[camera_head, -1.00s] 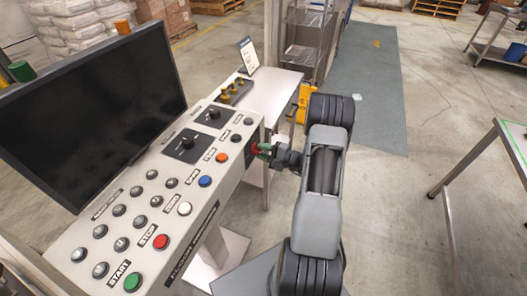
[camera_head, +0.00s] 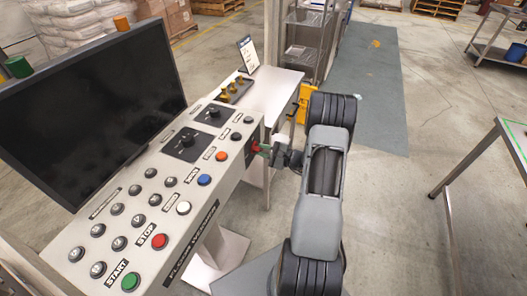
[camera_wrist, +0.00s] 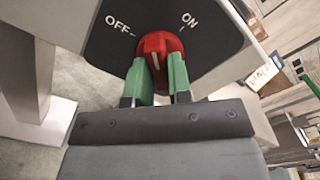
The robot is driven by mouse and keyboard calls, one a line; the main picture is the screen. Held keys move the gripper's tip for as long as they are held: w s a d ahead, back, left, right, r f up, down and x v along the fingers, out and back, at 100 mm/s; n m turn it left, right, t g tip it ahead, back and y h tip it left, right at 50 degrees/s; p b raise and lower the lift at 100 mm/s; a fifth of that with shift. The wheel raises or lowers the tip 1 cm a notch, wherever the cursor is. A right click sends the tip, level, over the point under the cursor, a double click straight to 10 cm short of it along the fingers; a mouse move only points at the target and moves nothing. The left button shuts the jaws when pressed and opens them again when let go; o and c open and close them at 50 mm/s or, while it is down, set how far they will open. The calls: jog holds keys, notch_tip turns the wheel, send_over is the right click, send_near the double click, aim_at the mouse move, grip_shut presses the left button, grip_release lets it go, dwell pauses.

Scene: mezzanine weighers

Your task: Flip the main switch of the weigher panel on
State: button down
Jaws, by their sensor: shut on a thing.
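The main switch is a red rotary knob (camera_wrist: 158,46) on a black plate (camera_wrist: 95,45) marked OFF on the left and ON on the right. The plate sits on the end face of the weigher panel (camera_head: 231,185). The knob's white mark stands between the two labels, not squarely at either. My gripper (camera_wrist: 157,65) has its green fingers on both sides of the knob and is shut on it. In the head view, my gripper (camera_head: 264,149) reaches the panel's end from the right, and the red knob (camera_head: 255,146) is partly hidden.
A dark screen (camera_head: 90,110) stands behind the panel's buttons and two black selector knobs. A white table (camera_head: 270,92) with a small sign stands beyond the panel's end. A green-edged table (camera_head: 512,150) is at the right. Floor between is clear.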

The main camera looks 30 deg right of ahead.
jog(key=m, duration=0.4)
jog(key=shift+m, duration=0.3)
jog(key=shift+d+r+m+p, duration=0.1)
jog(key=shift+m+p, duration=0.2)
jog(key=shift+m, duration=2.2)
jog(key=c, duration=1)
grip_release()
jog(key=shift+c, duration=0.2)
jog(key=b+v, duration=0.2)
jog(key=v, duration=1.1)
jog(key=shift+s+d, duration=0.2)
jog(key=shift+s, duration=0.05)
